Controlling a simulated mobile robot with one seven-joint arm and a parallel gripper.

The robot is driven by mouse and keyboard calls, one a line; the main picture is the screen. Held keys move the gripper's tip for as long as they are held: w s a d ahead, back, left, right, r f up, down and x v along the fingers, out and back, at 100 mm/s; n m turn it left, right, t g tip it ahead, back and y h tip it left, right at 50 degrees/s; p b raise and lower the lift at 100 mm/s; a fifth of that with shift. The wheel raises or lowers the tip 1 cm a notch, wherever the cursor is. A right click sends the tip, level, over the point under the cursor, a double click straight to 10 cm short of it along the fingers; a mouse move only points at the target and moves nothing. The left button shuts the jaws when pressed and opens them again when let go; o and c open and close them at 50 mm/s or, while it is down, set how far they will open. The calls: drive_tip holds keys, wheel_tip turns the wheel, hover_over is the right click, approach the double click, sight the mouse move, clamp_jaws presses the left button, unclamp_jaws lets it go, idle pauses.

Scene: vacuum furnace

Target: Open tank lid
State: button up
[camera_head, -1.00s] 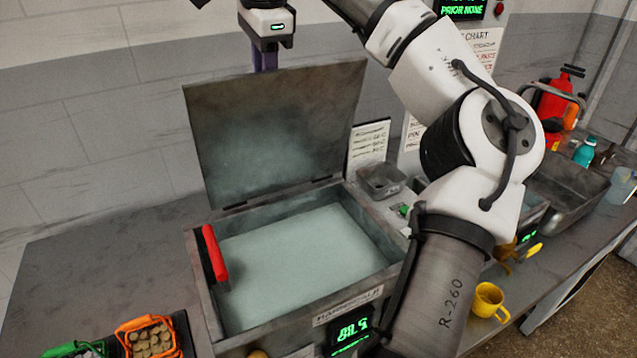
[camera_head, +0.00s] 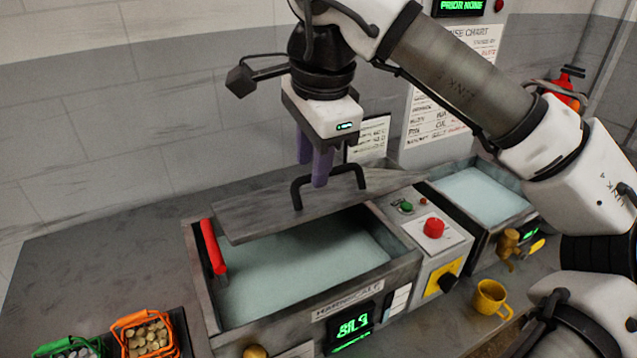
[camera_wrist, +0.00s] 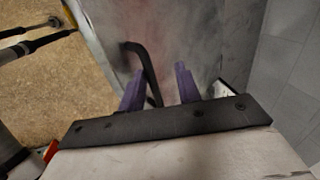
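The grey tank lid (camera_head: 265,210) hangs partly open over the left tank (camera_head: 205,290), tilted, with its near edge raised above the rim. Pale liquid (camera_head: 300,270) shows beneath it. A black bar handle (camera_head: 350,172) stands on the lid's upper face; it also shows in the wrist view (camera_wrist: 147,70). My gripper (camera_head: 312,172) points down at the handle from above. In the wrist view its purple fingers (camera_wrist: 160,68) are apart, with the handle close to the left finger and a gap to the right finger. Whether they touch the handle I cannot tell.
A red bar (camera_head: 214,247) is on the tank's left rim. Orange (camera_head: 148,335) and green (camera_head: 75,350) baskets stand at the front left. A control panel with a red button (camera_head: 433,227) and a second tank (camera_head: 490,195) lie to the right, near a yellow mug (camera_head: 490,298).

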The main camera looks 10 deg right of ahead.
drive_tip(key=shift+s+d+f, duration=0.25)
drive_tip(key=shift+s+f, duration=0.6)
drive_tip(key=shift+f, duration=0.1)
drive_tip(key=shift+w+a+r+p, duration=0.15)
drive_tip(key=shift+r+p, duration=0.3)
drive_tip(key=shift+r, duration=0.25)
drive_tip(key=shift+w+d+r+p, duration=0.1)
drive_tip(key=shift+r+p, duration=0.3)
drive_tip(key=shift+r, duration=0.25)
drive_tip(key=shift+w+a+r+p, duration=0.1)
drive_tip(key=shift+w+r+p, duration=0.1)
drive_tip(key=shift+r, duration=0.5)
drive_tip(key=shift+w+r+p, duration=0.1)
drive_tip(key=shift+r+p, duration=0.1)
drive_tip(key=shift+r, duration=0.5)
wheel_tip(320, 180, up, 10)
drive_tip(key=w, duration=0.1)
drive_tip(key=shift+w+a, duration=0.3)
drive_tip(key=shift+a, duration=0.05)
